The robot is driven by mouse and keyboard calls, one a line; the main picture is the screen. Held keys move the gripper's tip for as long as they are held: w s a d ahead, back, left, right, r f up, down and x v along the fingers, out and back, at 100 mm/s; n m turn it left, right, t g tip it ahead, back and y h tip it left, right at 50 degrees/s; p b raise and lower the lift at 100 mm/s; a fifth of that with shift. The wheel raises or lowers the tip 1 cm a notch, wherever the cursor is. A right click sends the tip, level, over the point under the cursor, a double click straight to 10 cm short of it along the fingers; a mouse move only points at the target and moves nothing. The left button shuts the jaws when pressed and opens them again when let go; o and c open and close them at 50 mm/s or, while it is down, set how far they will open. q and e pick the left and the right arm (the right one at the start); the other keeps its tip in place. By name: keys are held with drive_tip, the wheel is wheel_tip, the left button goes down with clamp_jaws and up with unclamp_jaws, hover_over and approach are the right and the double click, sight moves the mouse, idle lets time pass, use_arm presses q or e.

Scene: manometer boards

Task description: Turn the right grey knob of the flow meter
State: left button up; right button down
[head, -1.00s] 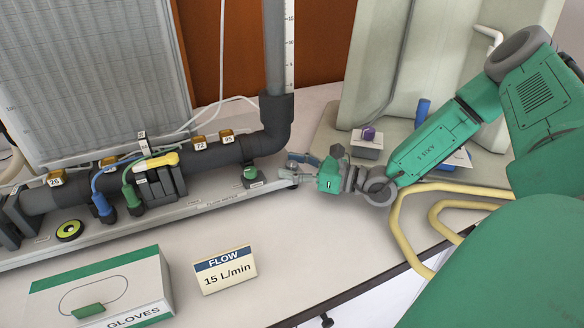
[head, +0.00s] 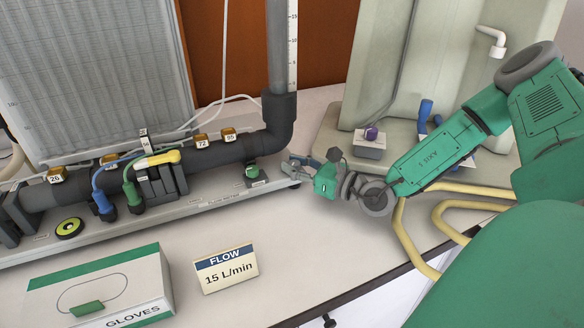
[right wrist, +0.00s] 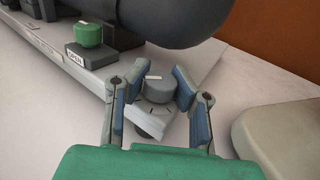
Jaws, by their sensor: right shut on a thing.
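The flow meter (head: 228,196) is a grey base rail under a dark pipe. Its right grey knob (right wrist: 166,84), with a white pointer mark, sits on a small pale block with dial ticks in the right wrist view. My right gripper (right wrist: 150,82) has its blue-padded fingers on either side of this knob and is shut on it. In the head view, my right gripper (head: 292,168) is at the right end of the rail, and its fingers largely hide the knob. My left gripper is not in view.
A green knob (head: 252,171) stands just left of my right gripper; its block reads OPEN in the wrist view. A FLOW 15 L/min sign (head: 226,268) and a glove box (head: 100,290) stand in front. A purple knob (head: 371,134) and yellow hose (head: 402,240) are to the right.

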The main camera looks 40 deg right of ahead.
drive_tip(key=m+h, duration=0.1)
drive_tip(key=h, duration=0.1)
drive_tip(key=m+h+b, duration=0.1)
drive_tip(key=m+h, duration=0.1)
drive_tip(key=h, duration=0.1)
drive_tip(key=shift+s+f, duration=0.15)
drive_tip(key=shift+f, duration=0.25)
drive_tip(key=m+h, duration=0.2)
drive_tip(key=h, duration=0.1)
drive_tip(key=shift+m+h+b, duration=0.3)
drive_tip(key=shift+m+g+h, duration=0.4)
drive_tip(key=shift+m+h, duration=0.4)
drive_tip(key=shift+h, duration=0.7)
drive_tip(key=c, duration=1.3)
unclamp_jaws()
drive_tip(key=shift+s, duration=0.1)
drive_tip(key=shift+o, duration=0.2)
drive_tip(key=shift+d+r, duration=0.1)
drive_tip(key=shift+r, duration=0.05)
drive_tip(key=shift+r, duration=0.1)
